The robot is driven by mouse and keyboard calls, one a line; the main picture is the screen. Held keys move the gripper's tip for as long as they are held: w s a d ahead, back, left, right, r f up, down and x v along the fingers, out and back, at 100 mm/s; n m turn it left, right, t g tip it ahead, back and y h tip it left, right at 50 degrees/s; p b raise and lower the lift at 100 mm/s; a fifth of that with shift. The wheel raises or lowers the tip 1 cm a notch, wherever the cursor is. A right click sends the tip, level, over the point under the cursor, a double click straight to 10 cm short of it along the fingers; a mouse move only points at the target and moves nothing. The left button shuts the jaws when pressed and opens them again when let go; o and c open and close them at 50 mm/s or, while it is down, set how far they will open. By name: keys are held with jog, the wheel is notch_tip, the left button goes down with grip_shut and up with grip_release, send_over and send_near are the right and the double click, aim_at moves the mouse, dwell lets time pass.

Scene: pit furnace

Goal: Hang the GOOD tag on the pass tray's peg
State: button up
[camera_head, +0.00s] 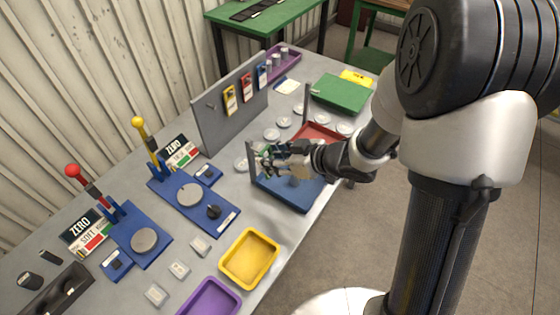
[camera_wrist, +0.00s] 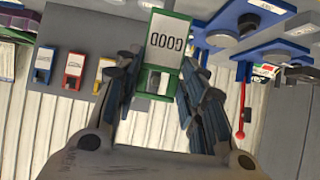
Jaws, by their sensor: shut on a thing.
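The GOOD tag, green with a white panel, is between my fingers in the wrist view (camera_wrist: 166,42), its lettering upside down. In the head view my gripper (camera_head: 266,159) is shut on it, and only a little green shows there. My gripper is low over the left end of a blue tray (camera_head: 290,194), close beside that tray's grey upright post (camera_head: 251,162). A red tray (camera_head: 318,133) behind has its own upright (camera_head: 306,102). No label shows which one is the pass tray. Whether the tag touches the post is unclear.
A grey board (camera_head: 228,122) stands behind, with yellow (camera_head: 230,100), red (camera_head: 246,88) and blue (camera_head: 262,75) tags. Several round pale discs lie around the red tray. Scales with levers stand at left. A yellow tray (camera_head: 249,258) is in front.

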jog(key=shift+w+a+f+b, duration=0.1)
jog(key=shift+w+a+b, duration=0.25)
jog(key=shift+w+a, duration=0.4)
jog(key=shift+w+a+f, duration=0.25)
jog(key=shift+a+f, duration=0.15)
jog(key=shift+a, duration=0.15)
jog(key=o, duration=1)
jog(key=shift+c, duration=0.2)
jog(key=v, duration=1.2)
